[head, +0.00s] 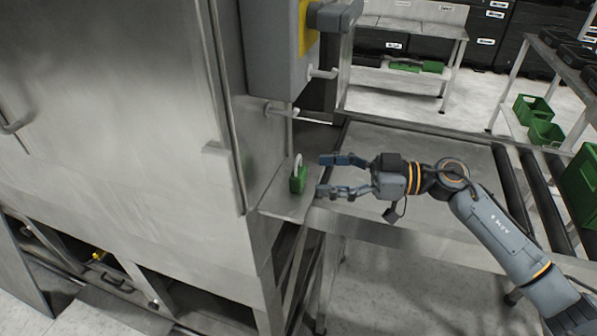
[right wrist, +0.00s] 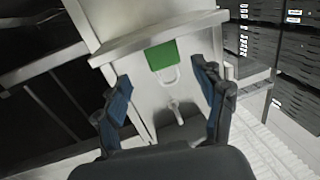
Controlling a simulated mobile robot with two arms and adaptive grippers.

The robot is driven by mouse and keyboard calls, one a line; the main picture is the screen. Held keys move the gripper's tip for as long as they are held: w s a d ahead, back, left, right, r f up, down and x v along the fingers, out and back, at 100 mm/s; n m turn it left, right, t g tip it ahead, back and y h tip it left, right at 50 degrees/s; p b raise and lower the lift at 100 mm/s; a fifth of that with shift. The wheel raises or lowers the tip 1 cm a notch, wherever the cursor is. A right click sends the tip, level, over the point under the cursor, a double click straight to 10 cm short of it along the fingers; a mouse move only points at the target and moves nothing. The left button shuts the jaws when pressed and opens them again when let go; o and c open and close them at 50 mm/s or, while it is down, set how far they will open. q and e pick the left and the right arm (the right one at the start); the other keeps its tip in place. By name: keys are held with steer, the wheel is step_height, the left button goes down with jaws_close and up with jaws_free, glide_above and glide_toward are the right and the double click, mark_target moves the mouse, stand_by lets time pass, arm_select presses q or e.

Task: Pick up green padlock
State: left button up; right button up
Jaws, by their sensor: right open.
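The green padlock (head: 298,181) with a pale shackle stands upright on the narrow metal ledge (head: 283,207) beside the washer. It also shows in the right wrist view (right wrist: 161,55), ahead of the fingers and roughly between them. My right gripper (head: 322,176) is open and points left at the padlock, with a small gap between fingertips and padlock. Both its fingers show in the right wrist view (right wrist: 163,92), with nothing held between them. My left gripper is not in view.
The steel washer body (head: 120,130) stands left of the padlock, with a grey box (head: 275,50) and handles above. A metal table (head: 430,150) with rollers lies under my right arm. Green crates (head: 532,110) sit on a rack at the right.

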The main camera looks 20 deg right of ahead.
mark_target(305, 175)
steer(key=x, duration=0.1)
steer(key=p+x, duration=0.1)
steer(key=x, duration=0.2)
steer(key=shift+s+r+p, duration=0.2)
steer(key=shift+s+p, duration=0.1)
steer(key=shift+w+a+f, duration=0.15)
steer(key=shift+a, duration=0.2)
steer(key=shift+d, duration=0.1)
steer(key=shift+c, duration=0.4)
steer(key=c, duration=1.2)
